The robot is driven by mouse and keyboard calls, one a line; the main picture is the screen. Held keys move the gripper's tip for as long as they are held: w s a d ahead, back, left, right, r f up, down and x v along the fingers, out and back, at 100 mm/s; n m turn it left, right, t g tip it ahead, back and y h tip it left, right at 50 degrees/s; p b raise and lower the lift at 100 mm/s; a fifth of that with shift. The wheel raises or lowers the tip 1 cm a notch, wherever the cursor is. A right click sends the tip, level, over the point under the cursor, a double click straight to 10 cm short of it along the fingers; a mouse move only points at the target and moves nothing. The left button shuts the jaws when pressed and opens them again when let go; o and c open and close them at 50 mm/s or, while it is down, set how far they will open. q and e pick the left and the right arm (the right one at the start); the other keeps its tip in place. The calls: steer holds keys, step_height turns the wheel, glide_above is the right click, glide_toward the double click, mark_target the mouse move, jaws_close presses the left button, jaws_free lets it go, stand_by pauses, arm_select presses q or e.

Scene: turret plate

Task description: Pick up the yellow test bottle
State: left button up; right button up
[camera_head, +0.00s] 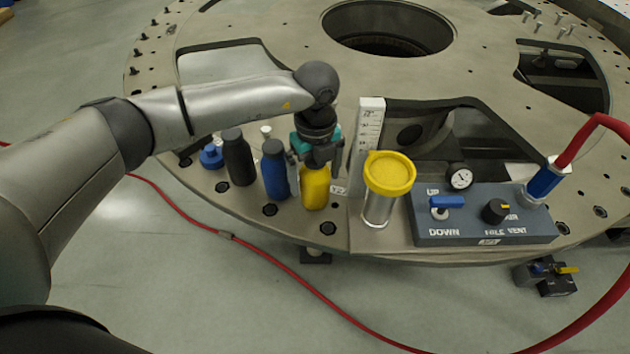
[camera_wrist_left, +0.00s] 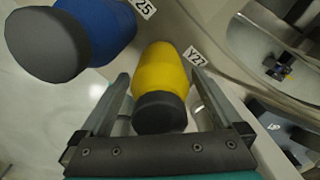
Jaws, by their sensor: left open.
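The yellow test bottle (camera_head: 315,188) stands upright on the turret plate (camera_head: 240,200) near its front edge. In the left wrist view the yellow bottle (camera_wrist_left: 162,70) has a dark cap and stands by a label reading Y27. My left gripper (camera_head: 312,165) reaches down over its top from above, hiding the cap in the head view. In the left wrist view the open fingers of the left gripper (camera_wrist_left: 160,88) lie one on each side of the bottle, with gaps visible. My right gripper is not in view.
A blue bottle (camera_head: 275,172) stands close on the left, with a black bottle (camera_head: 238,158) beyond it. Right of the yellow bottle are a white scale (camera_head: 367,135), a clear cylinder with a yellow rim (camera_head: 380,208) and a control box (camera_head: 480,222). A red hose (camera_head: 270,252) lies in front.

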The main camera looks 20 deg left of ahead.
arm_select(q)
steer(key=shift+f, duration=0.5)
jaws_close()
stand_by(0.5)
steer(key=shift+r, duration=0.1)
